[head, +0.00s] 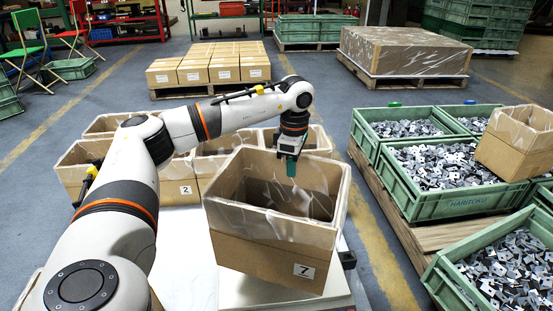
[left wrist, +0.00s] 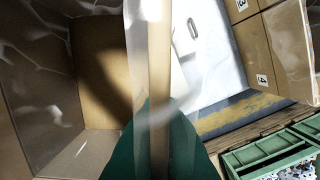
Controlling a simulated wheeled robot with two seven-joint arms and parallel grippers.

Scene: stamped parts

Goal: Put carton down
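The open-topped carton (head: 265,250) marked 7 is in the middle front of the head view, over a white surface (head: 185,265). It looks empty, is lined with clear film and sits slightly turned. My left gripper (head: 291,168) is at its far wall, green fingers on the rim. In the left wrist view the green fingers (left wrist: 157,140) lie on both sides of the carton's wall (left wrist: 158,75), shut on it. The carton's inside shows at left there. I cannot tell whether its bottom touches the surface. My right gripper is not in view.
Several open cartons (head: 180,192), one marked 2, stand close behind and left. Green crates (head: 465,205) of stamped metal parts stand on a pallet at right, with another carton (head: 520,145) on them. Pallets of boxes (head: 210,68) are farther back. A floor aisle lies between.

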